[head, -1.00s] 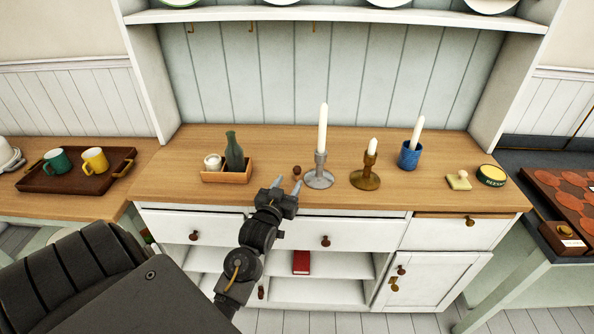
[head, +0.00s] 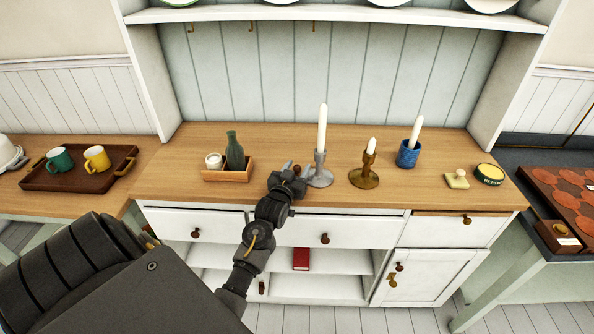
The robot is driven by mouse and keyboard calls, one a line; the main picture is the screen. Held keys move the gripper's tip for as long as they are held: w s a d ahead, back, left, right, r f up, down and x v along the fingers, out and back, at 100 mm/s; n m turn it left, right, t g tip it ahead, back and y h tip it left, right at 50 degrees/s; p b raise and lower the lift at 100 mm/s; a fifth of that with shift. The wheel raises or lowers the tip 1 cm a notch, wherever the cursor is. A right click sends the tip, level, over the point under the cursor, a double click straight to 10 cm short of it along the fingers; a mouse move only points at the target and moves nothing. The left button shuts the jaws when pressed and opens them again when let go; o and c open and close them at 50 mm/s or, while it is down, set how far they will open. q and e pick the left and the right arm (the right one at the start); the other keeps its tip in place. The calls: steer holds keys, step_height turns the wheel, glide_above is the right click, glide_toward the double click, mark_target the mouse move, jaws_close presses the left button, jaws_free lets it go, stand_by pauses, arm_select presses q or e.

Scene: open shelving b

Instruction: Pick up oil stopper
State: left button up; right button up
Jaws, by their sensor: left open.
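The oil stopper (head: 297,169), a small brown knob-like piece, is on the wooden counter, left of the silver candlestick. Only its top shows; my gripper hides the rest. My left gripper (head: 293,172) is open at the stopper, with its fingers close about it. I cannot tell whether they touch it. A green oil bottle (head: 234,151) stands in a small wooden box (head: 228,176) to the left. My right gripper is not in view.
The silver candlestick (head: 320,177) with a tall candle stands just right of my gripper. A brass candlestick (head: 364,179) and a blue cup (head: 408,155) with a candle are further right. A tray (head: 68,180) with mugs is far left. The counter behind the stopper is clear.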

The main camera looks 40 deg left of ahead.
arm_select(q)
jaws_close()
steer(key=shift+r, duration=0.1)
steer(key=shift+r, duration=0.25)
step_height(320, 180, up, 2)
steer(key=shift+b, duration=0.5)
steer(key=s+d+r, duration=0.2)
steer(key=s+r, duration=0.3)
steer(key=s, duration=0.1)
steer(key=s+d+r+b, duration=0.1)
steer(key=s+d+r, duration=0.2)
steer(key=s+r, duration=0.2)
steer(key=shift+v, duration=1)
